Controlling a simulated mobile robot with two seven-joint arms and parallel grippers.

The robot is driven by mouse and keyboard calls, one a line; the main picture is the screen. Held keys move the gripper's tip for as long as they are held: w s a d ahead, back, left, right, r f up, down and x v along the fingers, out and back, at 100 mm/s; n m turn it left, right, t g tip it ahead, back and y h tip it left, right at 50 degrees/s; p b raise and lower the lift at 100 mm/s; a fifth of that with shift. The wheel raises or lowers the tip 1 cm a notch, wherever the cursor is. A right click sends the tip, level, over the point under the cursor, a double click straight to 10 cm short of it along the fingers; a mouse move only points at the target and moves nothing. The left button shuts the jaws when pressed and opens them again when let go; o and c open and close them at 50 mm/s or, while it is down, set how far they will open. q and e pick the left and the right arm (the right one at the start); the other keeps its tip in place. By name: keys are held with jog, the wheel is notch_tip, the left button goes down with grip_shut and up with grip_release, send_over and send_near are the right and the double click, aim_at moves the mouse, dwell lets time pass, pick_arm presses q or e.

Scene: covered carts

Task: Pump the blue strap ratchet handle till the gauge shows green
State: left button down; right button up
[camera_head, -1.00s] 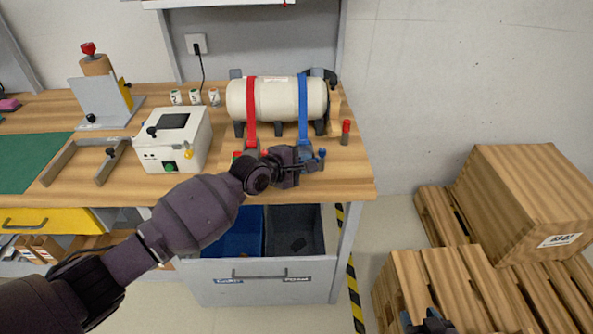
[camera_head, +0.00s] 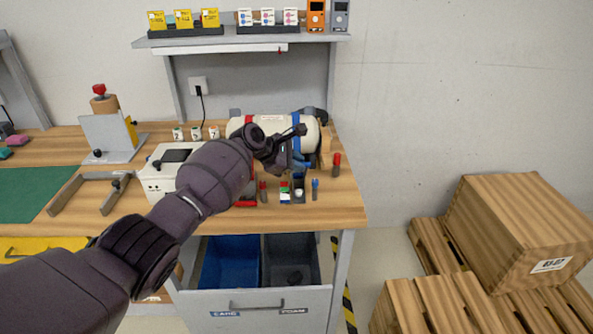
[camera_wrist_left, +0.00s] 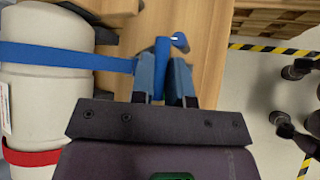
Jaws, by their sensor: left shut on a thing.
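A cream tank (camera_head: 240,126) lies on the workbench under a red strap and a blue strap (camera_wrist_left: 70,57). My left gripper (camera_head: 297,155) is shut on the blue ratchet handle (camera_wrist_left: 162,62), beside the tank's front right side; the handle's blue end shows past the fingers in the left wrist view (camera_wrist_left: 166,88). My arm and gripper hide much of the ratchet in the head view. A small block with red, green and white patches (camera_head: 284,192) and a dark block with a pale face (camera_head: 298,190) stand in front; I cannot tell a gauge reading. My right gripper is out of view.
A red handle (camera_head: 244,204) lies near the bench's front edge. Small red and blue upright pieces stand around. A white box (camera_head: 155,180) is left of the tank. An open drawer with blue (camera_head: 230,263) and grey bins is below. Wooden crates stand at the right.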

pick_arm(q)
jog(key=shift+w+a+r+n+g, duration=0.1)
jog(key=shift+w+r+n+g, duration=0.15)
jog(key=shift+w, duration=0.25)
jog(key=shift+w+r+b, duration=0.4)
jog(key=shift+w+b, duration=0.35)
jog(key=shift+b, duration=0.05)
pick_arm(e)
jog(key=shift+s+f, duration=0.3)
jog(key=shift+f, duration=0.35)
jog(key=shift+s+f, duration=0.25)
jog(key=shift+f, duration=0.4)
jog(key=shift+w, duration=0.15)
pick_arm(q)
jog(key=c, duration=1.4)
grip_release()
jog(key=shift+a, duration=0.1)
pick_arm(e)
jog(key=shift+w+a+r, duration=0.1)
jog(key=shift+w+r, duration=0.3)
pick_arm(q)
jog(key=shift+r, duration=0.1)
